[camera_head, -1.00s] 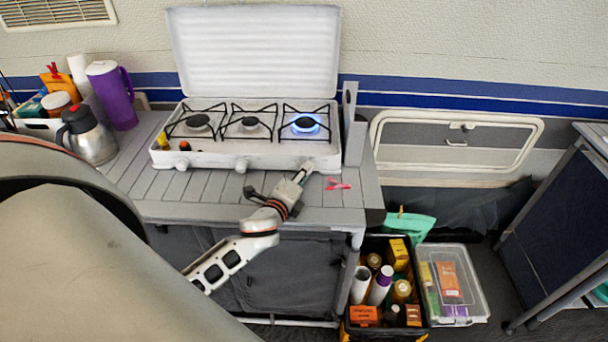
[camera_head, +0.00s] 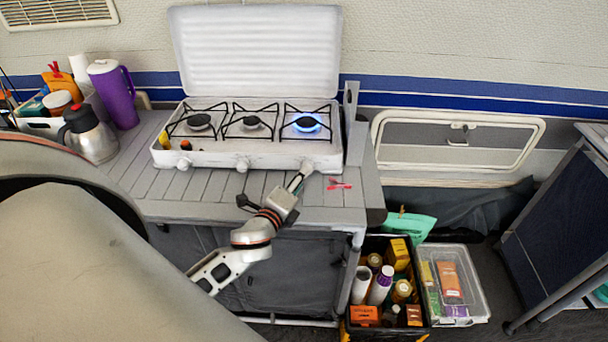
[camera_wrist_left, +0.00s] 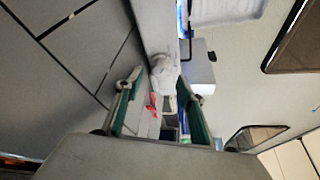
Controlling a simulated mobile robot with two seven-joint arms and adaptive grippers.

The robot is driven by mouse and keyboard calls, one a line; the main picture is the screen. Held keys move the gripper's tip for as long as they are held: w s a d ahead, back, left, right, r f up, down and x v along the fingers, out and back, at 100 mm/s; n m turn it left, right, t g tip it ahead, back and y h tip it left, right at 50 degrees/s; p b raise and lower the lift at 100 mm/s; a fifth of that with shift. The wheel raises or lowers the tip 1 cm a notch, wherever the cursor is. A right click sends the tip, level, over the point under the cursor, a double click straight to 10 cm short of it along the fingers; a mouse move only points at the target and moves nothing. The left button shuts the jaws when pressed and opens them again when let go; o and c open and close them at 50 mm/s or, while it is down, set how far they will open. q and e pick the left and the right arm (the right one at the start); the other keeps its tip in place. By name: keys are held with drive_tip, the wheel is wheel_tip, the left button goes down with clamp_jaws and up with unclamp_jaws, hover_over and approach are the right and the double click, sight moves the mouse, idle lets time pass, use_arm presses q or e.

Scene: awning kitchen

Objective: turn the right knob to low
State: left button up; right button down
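The white stove's right knob (camera_head: 307,167) is on the front panel below the right burner, which burns with a blue flame (camera_head: 306,124). In the left wrist view the pale knob (camera_wrist_left: 165,72) shows just beyond the fingertips. My left gripper (camera_head: 297,181) is just in front of and below the knob in the head view. In the left wrist view its two green-padded fingers (camera_wrist_left: 158,92) are spread apart, with nothing clearly held between them. Whether a fingertip touches the knob I cannot tell. My right gripper is not in view.
The stove's middle knob (camera_head: 242,165) and left knob (camera_head: 183,163) are left of the gripper. A pink item (camera_head: 340,185) lies on the counter to the right. A black crate (camera_head: 352,331) of bottles and a clear box (camera_head: 480,300) stand on the floor.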

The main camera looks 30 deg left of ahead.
use_arm(q)
drive_tip(key=shift+v, duration=2.15)
